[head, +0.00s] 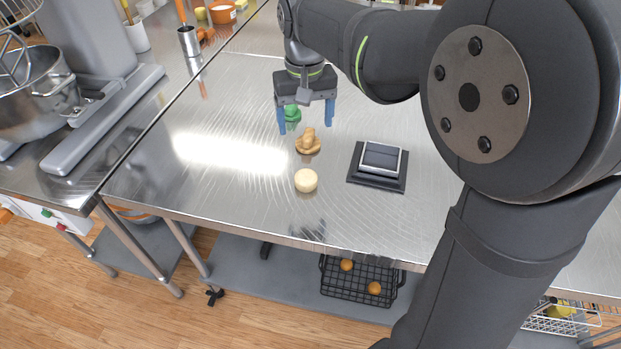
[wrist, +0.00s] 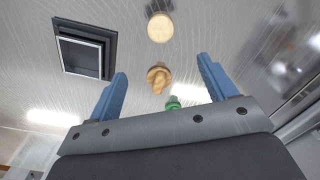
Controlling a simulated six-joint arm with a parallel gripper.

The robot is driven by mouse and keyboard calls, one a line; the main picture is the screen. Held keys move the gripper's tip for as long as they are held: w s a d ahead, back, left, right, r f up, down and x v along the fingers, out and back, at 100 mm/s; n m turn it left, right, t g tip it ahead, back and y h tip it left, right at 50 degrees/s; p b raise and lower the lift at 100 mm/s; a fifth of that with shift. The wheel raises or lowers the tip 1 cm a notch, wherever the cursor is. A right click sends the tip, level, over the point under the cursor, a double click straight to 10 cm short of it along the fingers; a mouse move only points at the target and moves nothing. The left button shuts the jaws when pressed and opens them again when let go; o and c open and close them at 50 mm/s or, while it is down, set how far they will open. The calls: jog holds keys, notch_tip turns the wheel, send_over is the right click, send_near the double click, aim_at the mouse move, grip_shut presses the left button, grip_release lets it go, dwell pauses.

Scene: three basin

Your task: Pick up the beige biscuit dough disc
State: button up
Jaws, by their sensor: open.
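The beige biscuit dough disc (head: 306,180) lies on the steel table, nearest the front edge of the objects there. It also shows at the top of the wrist view (wrist: 160,27). My gripper (head: 306,130) is open and empty, its blue fingers pointing down, behind the disc and apart from it. A tan, lumpy knotted piece (head: 307,141) sits between the gripper and the disc, and it shows in the wrist view (wrist: 159,78). A green object (head: 292,113) stands between or behind the fingers, partly hidden in the wrist view (wrist: 173,104).
A dark square stand with a framed top (head: 378,166) sits right of the disc. A mixer with a steel bowl (head: 38,95) stands at the left. A black basket (head: 360,283) is on the lower shelf. The table left of the disc is clear.

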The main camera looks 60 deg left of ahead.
jog(key=n, duration=0.2)
send_near(306, 176)
jog(key=shift+n, duration=0.3)
notch_tip(306, 176, down, 10)
jog(key=shift+f, duration=0.1)
jog(key=c, duration=1.1)
